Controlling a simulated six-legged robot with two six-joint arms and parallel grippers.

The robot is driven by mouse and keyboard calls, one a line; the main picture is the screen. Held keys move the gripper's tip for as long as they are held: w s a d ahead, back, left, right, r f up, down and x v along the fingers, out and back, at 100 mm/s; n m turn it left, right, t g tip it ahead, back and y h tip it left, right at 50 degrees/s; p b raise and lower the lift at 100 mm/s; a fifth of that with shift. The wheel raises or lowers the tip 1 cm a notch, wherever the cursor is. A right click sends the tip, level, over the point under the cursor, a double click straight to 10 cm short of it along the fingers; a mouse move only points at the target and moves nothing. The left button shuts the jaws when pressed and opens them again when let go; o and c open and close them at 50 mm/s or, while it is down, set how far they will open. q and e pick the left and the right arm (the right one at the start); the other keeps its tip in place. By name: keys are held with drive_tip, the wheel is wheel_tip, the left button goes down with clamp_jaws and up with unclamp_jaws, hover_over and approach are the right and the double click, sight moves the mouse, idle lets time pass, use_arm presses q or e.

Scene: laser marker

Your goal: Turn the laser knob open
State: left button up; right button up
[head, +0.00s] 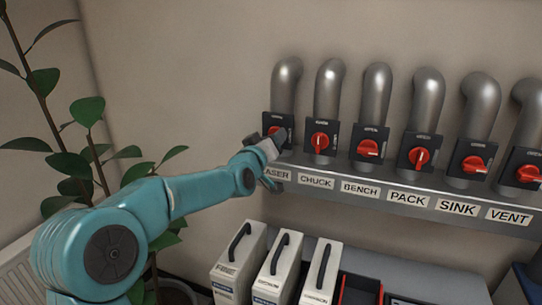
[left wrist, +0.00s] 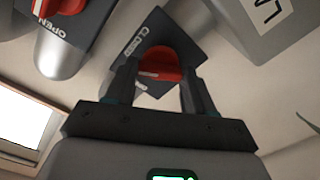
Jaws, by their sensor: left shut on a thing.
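The red laser knob (head: 273,130) sits on a dark square plate on the leftmost grey pipe, above a label reading "ASER" with its first letter hidden. My left gripper (head: 277,144) reaches it from the left and front and covers part of it. In the left wrist view the knob (left wrist: 165,62) lies between the two fingers of my left gripper (left wrist: 160,72), which is shut on it. The word "CLOSED" shows on the plate beside the knob there. The exact angle of the knob is hard to tell. My right gripper is not in view.
Several similar red knobs follow to the right, such as the chuck knob (head: 320,141) and bench knob (head: 368,148). A grey label rail (head: 400,197) runs below. White binders (head: 280,265) stand lower down. A leafy plant (head: 85,150) is at left.

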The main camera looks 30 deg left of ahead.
use_arm(q)
drive_tip(key=shift+a+n+b, duration=0.1)
drive_tip(key=shift+n+b, duration=3.5)
drive_tip(key=shift+n, duration=2.2)
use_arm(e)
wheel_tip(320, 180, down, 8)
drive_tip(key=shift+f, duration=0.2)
use_arm(q)
drive_tip(key=o, duration=1)
drive_tip(key=shift+s, duration=0.1)
drive_tip(key=shift+o, duration=0.2)
